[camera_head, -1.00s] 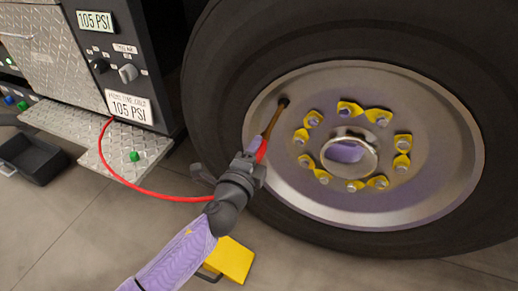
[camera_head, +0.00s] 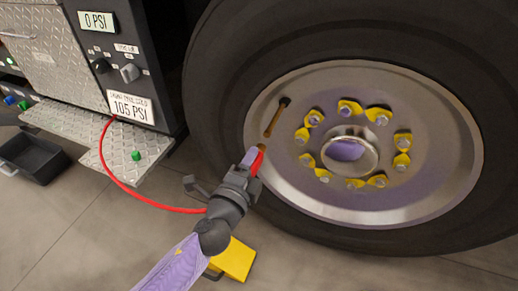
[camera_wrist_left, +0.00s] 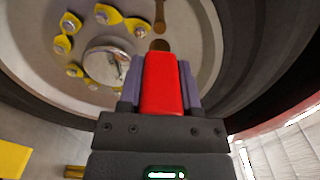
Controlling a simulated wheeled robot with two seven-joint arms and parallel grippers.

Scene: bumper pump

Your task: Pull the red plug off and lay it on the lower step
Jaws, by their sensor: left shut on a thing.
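The red plug (camera_head: 257,161) with its brass tip is between the fingers of my left gripper (camera_head: 251,163), which is shut on it. In the left wrist view the red plug (camera_wrist_left: 161,84) lies between the two purple fingers of the left gripper (camera_wrist_left: 160,82). Its tip points at the brass valve stem (camera_head: 273,122) on the wheel, with a small gap between them. The lower step (camera_head: 72,121) is a diamond-plate ledge at the left, below the panel. A red hose (camera_head: 147,202) hangs in a loop from the panel towards the gripper. My right gripper is not in view.
A green cap (camera_head: 136,155) stands on the lower step. The big tyre (camera_head: 217,118) and its rim fill the right. A yellow block (camera_head: 235,260) is on the floor below my arm. A black bin (camera_head: 32,158) stands at far left. The upper gauge (camera_head: 97,21) reads 0 PSI.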

